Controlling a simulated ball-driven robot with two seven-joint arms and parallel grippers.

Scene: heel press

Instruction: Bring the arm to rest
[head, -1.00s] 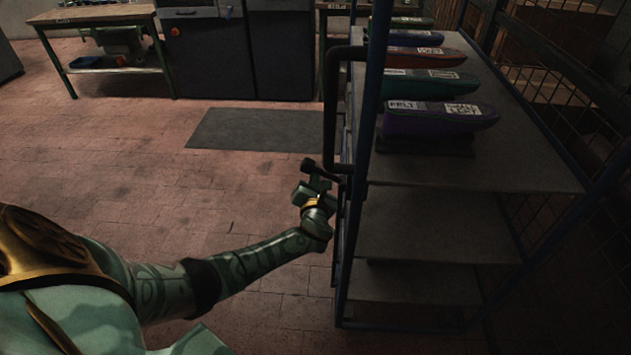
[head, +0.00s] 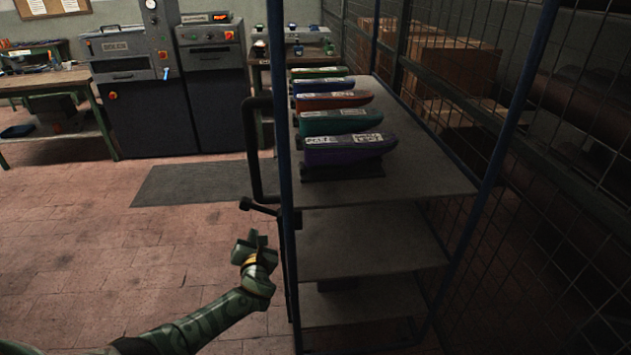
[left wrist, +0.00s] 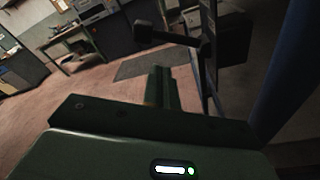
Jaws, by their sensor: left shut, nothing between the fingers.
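My left arm comes in from the lower left in the head view, and its green left gripper (head: 252,241) is shut and empty. It is just below a black lever (head: 262,209) at the side of the blue-framed rack (head: 287,190), with a gap between them. In the left wrist view, the shut fingers (left wrist: 163,86) point ahead over the floor, and the black lever (left wrist: 168,37) is beyond them. My right gripper is in neither view.
The rack's top shelf (head: 420,185) holds a row of several coloured, labelled shoe lasts. A black bar handle (head: 250,150) stands on the rack's left side. Grey machines (head: 130,100) and a workbench (head: 50,80) are at the back. Open floor and a dark mat (head: 190,184) lie to the left.

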